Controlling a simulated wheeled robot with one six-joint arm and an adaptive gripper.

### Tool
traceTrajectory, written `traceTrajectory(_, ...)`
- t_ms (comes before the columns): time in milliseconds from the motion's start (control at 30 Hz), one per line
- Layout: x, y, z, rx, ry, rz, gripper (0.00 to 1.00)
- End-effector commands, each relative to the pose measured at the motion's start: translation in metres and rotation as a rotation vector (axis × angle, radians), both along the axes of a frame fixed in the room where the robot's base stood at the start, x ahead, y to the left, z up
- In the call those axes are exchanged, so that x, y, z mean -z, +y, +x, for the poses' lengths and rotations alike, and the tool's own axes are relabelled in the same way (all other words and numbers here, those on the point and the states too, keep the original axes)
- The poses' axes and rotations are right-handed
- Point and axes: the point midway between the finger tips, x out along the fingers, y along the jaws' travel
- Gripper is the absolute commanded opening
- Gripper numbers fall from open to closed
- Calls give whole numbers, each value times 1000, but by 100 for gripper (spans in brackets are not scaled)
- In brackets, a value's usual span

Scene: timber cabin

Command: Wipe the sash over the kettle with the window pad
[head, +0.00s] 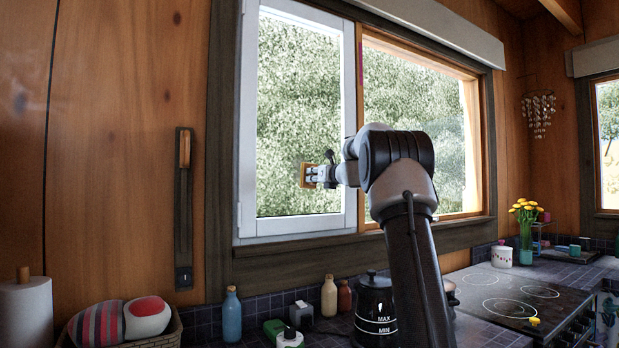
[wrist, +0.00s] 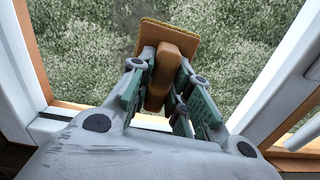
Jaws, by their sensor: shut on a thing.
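My gripper (head: 318,175) is shut on the window pad (head: 304,175), an orange-brown pad with a block handle. In the wrist view my gripper (wrist: 168,95) has its green-padded fingers on both sides of the handle of the pad (wrist: 180,38). The pad is in front of the white-framed sash (head: 298,130), low and right of the middle of its glass. I cannot tell whether it touches the glass. The dark kettle (head: 374,305) with MAX and MIN marks stands on the counter below, partly hidden by my arm.
A blue bottle (head: 232,315), a cream bottle (head: 329,296) and a green box (head: 284,334) stand on the counter below the window. A basket (head: 165,338) and a paper roll (head: 25,315) are at left. A stove (head: 515,295) and a vase of yellow flowers (head: 525,232) are at right.

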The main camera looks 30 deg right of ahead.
Motion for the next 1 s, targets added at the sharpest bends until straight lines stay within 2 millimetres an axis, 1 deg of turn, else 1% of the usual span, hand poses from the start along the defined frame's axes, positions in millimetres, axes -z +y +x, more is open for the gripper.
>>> traceTrajectory(67,1,-6,1,1,1,0,0)
traceTrajectory(267,0,-13,1,1,0,-1,0)
traceTrajectory(600,0,-43,0,1,0,-1,0)
traceTrajectory(767,-2,-45,1,0,0,-1,0)
traceTrajectory(1000,-18,-44,3,-1,-1,-1,0)
